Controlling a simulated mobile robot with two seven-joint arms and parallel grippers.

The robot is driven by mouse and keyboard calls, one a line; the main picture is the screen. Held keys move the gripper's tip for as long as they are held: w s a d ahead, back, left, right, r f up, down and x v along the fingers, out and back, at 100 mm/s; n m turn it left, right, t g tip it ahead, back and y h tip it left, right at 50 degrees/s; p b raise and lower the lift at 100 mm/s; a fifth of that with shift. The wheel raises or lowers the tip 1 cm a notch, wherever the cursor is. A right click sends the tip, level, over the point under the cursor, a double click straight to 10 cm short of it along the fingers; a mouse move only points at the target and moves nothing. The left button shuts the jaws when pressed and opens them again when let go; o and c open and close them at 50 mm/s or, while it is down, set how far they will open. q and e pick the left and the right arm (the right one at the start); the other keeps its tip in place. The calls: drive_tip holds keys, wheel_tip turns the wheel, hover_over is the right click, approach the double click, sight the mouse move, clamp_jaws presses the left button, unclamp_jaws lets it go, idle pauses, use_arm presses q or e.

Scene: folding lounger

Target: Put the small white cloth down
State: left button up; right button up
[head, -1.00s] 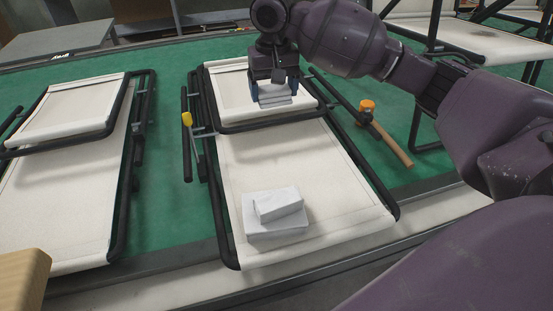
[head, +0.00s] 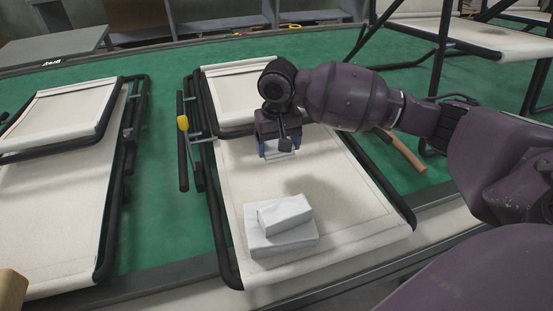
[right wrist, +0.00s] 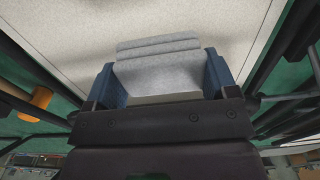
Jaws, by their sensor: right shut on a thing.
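My right gripper (head: 279,150) is shut on the small white cloth (head: 280,147), a folded light grey-white bundle. It holds the cloth above the middle of the cream lounger (head: 335,185). In the right wrist view the cloth (right wrist: 160,68) sits between the two blue fingers, with the cream fabric beyond it. A stack of two folded white cloths (head: 282,241) lies on the near end of the same lounger, the smaller one on top. The held cloth is apart from this stack. My left gripper is not in view.
A second cream lounger (head: 45,200) stands at the left. The black tube frame (head: 219,215) edges the middle lounger. A yellow-capped part (head: 183,123) is at its left side and a wooden-handled tool (head: 407,153) lies at its right. The green surface (head: 165,215) between the loungers is clear.

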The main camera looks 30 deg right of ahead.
sight(278, 169)
wheel_tip(278, 169, down, 5)
drive_tip(key=shift+r+b, duration=0.1)
drive_tip(key=shift+b, duration=0.55)
drive_tip(key=shift+f, duration=0.25)
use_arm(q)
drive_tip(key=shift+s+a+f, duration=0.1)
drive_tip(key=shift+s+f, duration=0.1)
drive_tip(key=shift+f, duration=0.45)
use_arm(e)
drive_tip(key=shift+r, duration=0.2)
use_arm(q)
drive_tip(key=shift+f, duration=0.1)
use_arm(e)
drive_tip(key=o, duration=0.8)
drive_tip(key=shift+f, duration=0.15)
drive_tip(key=shift+c, duration=0.2)
